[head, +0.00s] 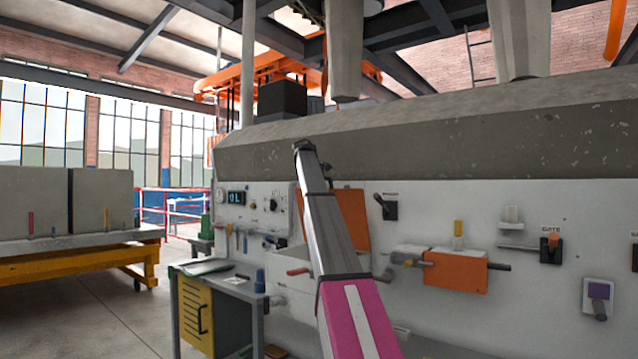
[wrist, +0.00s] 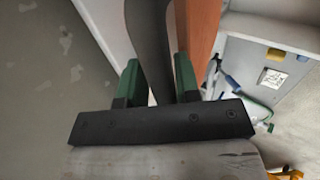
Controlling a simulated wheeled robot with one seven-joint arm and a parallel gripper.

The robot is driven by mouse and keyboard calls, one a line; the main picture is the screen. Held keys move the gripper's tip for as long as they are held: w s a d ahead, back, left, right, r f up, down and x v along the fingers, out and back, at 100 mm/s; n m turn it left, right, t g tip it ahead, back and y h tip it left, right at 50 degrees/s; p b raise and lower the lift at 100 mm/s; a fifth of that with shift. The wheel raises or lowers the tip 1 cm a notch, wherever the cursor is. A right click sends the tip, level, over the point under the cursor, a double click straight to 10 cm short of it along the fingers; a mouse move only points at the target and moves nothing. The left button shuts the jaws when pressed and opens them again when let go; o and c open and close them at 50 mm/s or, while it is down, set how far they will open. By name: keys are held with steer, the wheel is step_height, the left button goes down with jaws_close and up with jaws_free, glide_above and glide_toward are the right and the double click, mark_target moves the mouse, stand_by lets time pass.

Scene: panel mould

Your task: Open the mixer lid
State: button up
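An upright orange panel (head: 348,215) on the white machine front, partly behind my arm, may be the mixer lid; no label confirms it. In the wrist view its orange edge (wrist: 203,25) runs just right of my gripper. My gripper (wrist: 158,68) has two green fingers standing apart, with a dark grey curved bar (wrist: 150,30), perhaps a handle, between or just beyond them. A light gap shows beside the left finger, and no firm grip is visible.
A grey concrete-like beam (head: 430,135) overhangs the white front (head: 420,215). Levers, including one marked GATE (head: 551,247), and an orange box (head: 455,272) jut out. A grey bench with a yellow door (head: 196,314) stands lower left. Open floor (head: 90,310) lies further left.

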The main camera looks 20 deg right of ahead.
steer(key=shift+s+f, duration=0.15)
steer(key=shift+f, duration=0.35)
steer(key=v, duration=1.1)
steer(key=shift+r, duration=0.45)
steer(key=shift+w, duration=0.2)
